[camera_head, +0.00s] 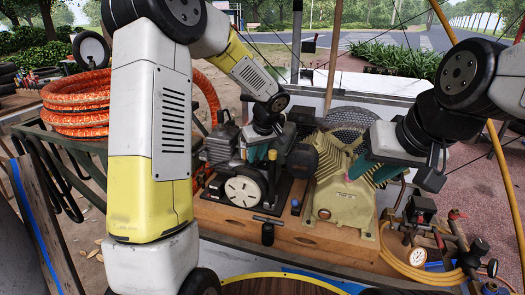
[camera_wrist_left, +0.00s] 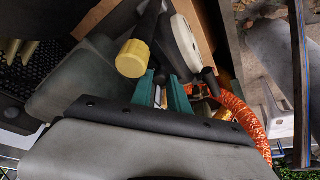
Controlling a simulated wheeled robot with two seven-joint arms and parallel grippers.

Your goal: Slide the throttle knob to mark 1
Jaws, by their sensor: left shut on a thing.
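The engine (camera_head: 225,150), with a white round recoil cover (camera_head: 243,190), sits on the wooden cart deck. My left gripper (camera_head: 262,165) reaches down from above onto the engine, its teal fingers beside the dark housing. In the left wrist view its fingers (camera_wrist_left: 163,98) are close together on a small thing at the engine, most likely the throttle knob, which is mostly hidden. The throttle scale and mark 1 cannot be made out. My right gripper (camera_head: 371,168) has its teal fingers spread, in front of the beige compressor (camera_head: 342,195), holding nothing visible.
A yellow cap (camera_wrist_left: 135,58) is close to the left fingers. Coiled orange hose (camera_head: 75,100) lies at the left. A black T-handle (camera_head: 268,230) and a small blue knob (camera_head: 295,205) are at the deck's front. A gauge (camera_head: 417,257) and yellow hose are at the right.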

